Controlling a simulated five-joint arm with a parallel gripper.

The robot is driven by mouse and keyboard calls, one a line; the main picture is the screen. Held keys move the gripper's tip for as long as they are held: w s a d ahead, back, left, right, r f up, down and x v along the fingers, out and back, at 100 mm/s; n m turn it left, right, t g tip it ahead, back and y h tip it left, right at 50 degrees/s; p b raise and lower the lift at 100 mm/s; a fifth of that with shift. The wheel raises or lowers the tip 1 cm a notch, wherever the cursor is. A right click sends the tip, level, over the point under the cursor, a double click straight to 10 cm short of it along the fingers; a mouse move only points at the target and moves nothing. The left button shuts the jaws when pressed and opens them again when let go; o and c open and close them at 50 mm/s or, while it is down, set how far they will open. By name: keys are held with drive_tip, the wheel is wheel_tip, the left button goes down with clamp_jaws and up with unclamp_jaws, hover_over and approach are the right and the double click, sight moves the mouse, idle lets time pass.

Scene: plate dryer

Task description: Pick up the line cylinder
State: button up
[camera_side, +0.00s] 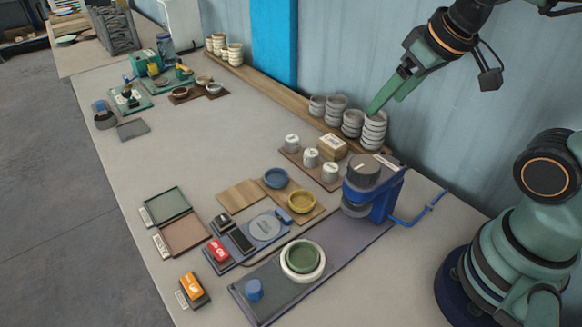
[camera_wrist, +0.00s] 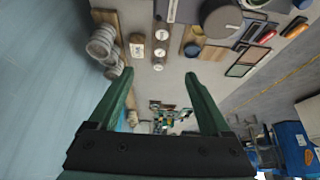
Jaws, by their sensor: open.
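Several small pale cylinders stand upright on a brown board (camera_side: 286,153) in the side view, among them one at the back left (camera_side: 292,142), one in the middle (camera_side: 311,158) and one at the front right (camera_side: 330,173). Their top marks are too small to tell which one is the line cylinder. In the wrist view the pale cylinders (camera_wrist: 161,35) show beyond and between my fingers. My gripper (camera_side: 386,100) is open and empty, raised near the stacked bowls, above and to the right of the cylinders. Its two green fingers (camera_wrist: 159,75) are spread in the wrist view.
Stacks of grey bowls (camera_side: 373,131) stand on a wooden shelf strip along the wall. A blue press (camera_side: 368,191) stands in front of the cylinder board. A pale wooden block (camera_side: 333,146) is beside the cylinders. The table middle (camera_side: 200,140) is clear.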

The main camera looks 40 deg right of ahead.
drive_tip(key=shift+w, duration=0.1)
drive_tip(key=n+g, duration=0.6)
drive_tip(key=n, duration=1.3)
hover_over(311, 153)
wheel_tip(311, 153, down, 11)
drive_tip(key=shift+n, duration=0.3)
drive_tip(key=f, duration=0.6)
drive_tip(key=shift+d+f, duration=0.1)
drive_tip(key=shift+d, duration=0.2)
drive_tip(key=shift+a+f, duration=0.15)
drive_tip(key=shift+f, duration=1.2)
drive_tip(key=shift+a+f, duration=0.1)
drive_tip(key=shift+f, duration=1.2)
clamp_jaws()
